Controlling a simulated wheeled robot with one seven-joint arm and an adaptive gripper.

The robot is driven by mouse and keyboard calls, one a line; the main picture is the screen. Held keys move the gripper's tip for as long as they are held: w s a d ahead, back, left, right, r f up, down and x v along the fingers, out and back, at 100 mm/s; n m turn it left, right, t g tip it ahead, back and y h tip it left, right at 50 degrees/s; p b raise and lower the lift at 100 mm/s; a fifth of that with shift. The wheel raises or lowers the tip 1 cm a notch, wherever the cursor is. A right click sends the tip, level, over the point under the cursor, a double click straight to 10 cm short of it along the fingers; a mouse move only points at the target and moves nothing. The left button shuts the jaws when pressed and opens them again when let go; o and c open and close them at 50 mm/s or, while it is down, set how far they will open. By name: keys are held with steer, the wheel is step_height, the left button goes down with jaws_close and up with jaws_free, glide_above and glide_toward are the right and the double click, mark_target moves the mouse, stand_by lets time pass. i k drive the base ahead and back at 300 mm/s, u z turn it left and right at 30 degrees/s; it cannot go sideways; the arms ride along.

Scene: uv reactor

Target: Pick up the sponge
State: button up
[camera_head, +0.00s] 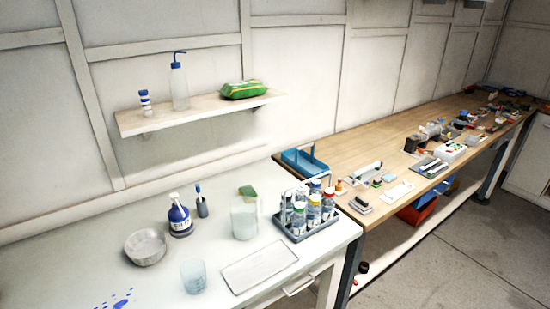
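A small green piece that looks like the sponge (247,191) sits at the top of a pale, clear beaker or jug (244,219) on the white table (75,255). I cannot tell whether it rests on the rim or stands partly inside. My gripper is not in view.
A bottle carrier (307,233) stands right of the jug, with a flat tray (260,268) in front. A blue bottle (179,218), bowl (146,248) and empty beaker (194,275) stand to the left. A wall shelf (190,115) hangs above. A cluttered wooden bench (345,152) adjoins at right.

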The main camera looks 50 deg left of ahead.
mark_target(246, 190)
steer(key=i, duration=1.9)
steer(key=u, duration=2.55)
